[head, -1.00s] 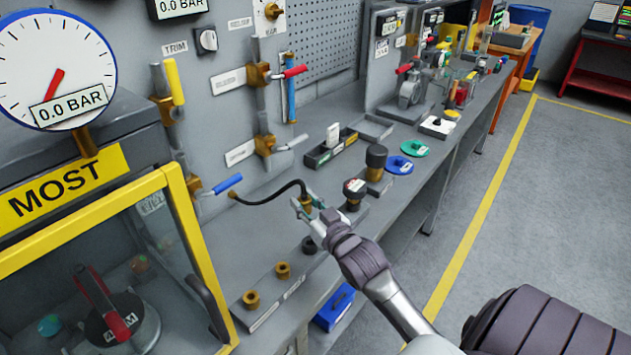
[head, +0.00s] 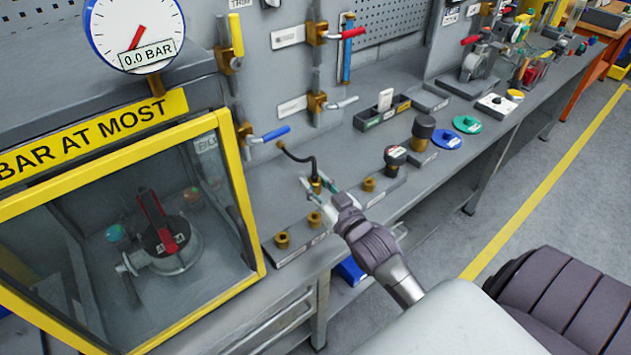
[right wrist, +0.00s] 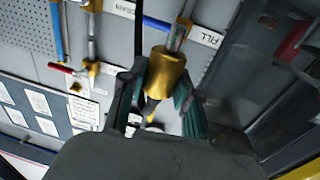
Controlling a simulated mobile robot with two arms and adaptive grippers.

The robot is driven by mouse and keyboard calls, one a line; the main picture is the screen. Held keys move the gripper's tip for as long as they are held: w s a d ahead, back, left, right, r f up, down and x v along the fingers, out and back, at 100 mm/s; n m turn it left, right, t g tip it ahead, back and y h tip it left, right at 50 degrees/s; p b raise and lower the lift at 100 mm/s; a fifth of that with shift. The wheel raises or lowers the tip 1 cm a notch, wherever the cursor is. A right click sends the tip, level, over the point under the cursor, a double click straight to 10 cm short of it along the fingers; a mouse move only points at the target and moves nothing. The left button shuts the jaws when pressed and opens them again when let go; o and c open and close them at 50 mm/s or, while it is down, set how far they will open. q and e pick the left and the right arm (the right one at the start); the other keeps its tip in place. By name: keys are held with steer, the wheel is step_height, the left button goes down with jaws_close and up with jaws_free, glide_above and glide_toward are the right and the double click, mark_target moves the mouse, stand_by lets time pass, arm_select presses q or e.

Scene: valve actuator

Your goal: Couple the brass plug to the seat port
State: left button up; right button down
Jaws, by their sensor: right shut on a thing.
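My right gripper (head: 322,190) is shut on the brass plug (head: 316,186) at the end of a black hose (head: 303,157), above the bench's front strip. In the right wrist view the plug (right wrist: 165,72) sits between the dark green fingers (right wrist: 160,100). Brass fittings stand on the strip: two to the left of the gripper (head: 282,240) and one to its right (head: 369,184). Their labels are too small to read, so I cannot tell which thing is the seat port. A valve with a red handle (head: 170,240) is inside the glazed cabinet. My left gripper is out of view.
The yellow-framed cabinet (head: 240,205) stands close on the left. Wall pipes with coloured handles (head: 270,135) are behind.

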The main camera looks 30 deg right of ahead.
steer(key=shift+f, duration=0.55)
steer(key=shift+f+b, duration=0.35)
steer(key=shift+b, duration=0.15)
steer(key=shift+f+b, duration=0.55)
steer(key=shift+f, duration=0.35)
steer(key=shift+f+b, duration=0.7)
steer(key=shift+f, duration=0.4)
arm_select(q)
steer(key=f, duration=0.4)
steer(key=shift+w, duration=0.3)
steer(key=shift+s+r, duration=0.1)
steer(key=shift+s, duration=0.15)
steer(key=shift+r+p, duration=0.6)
steer(key=shift+p, duration=0.05)
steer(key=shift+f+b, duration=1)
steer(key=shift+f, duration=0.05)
arm_select(e)
steer(key=shift+f, duration=1.6)
